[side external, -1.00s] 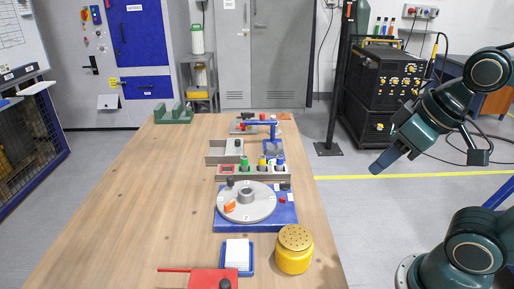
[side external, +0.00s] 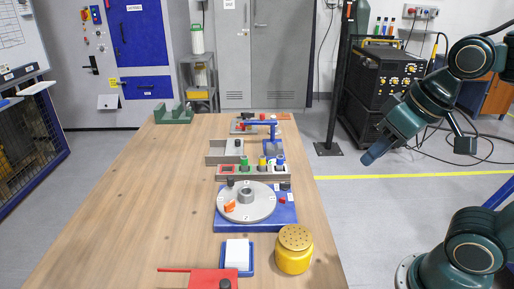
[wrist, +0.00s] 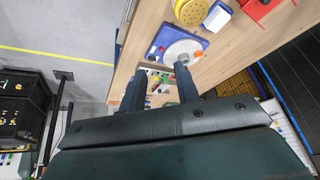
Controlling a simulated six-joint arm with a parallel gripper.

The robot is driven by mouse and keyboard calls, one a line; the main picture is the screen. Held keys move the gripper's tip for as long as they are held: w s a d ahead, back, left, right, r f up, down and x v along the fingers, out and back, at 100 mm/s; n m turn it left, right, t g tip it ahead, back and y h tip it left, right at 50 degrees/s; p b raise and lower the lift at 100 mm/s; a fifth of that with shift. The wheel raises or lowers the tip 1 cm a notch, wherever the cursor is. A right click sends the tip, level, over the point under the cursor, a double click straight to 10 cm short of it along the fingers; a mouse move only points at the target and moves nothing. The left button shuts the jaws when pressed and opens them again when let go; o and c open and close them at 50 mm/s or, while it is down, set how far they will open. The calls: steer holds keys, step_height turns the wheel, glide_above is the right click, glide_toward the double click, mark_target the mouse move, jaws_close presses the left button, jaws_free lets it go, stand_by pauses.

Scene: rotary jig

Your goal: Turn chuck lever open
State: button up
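The rotary jig is a round grey disc (side external: 261,208) on a blue base plate (side external: 255,226) on the wooden table. A grey hub (side external: 245,196) stands at its middle. An orange piece (side external: 230,206) sits on the disc's left side, and a dark knob (side external: 231,182) is at its back left edge. I cannot tell which part is the chuck lever. The wrist view shows the disc (wrist: 175,52) beyond my fingers. My gripper (side external: 372,156) is in the air right of the table, well apart from the jig. Its two fingers (wrist: 159,88) are spread with nothing held between them.
A yellow perforated canister (side external: 294,252), a blue tray with white cards (side external: 237,254) and a red block with a rod (side external: 207,279) stand in front of the jig. Behind it are a rack with coloured caps (side external: 253,171) and a blue clamp (side external: 262,124). The table's left side is clear.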

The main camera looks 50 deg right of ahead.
steer(key=w+a+r+m+g, duration=0.15)
steer(key=w+m, duration=0.25)
steer(key=w, duration=0.4)
steer(key=m+g, duration=0.4)
steer(key=m, duration=0.9)
glide_above(230, 203)
step_height(230, 203, down, 10)
steer(key=shift+w, duration=0.15)
steer(key=shift+f, duration=0.1)
step_height(230, 203, down, 14)
steer(key=shift+r, duration=0.25)
jaws_close()
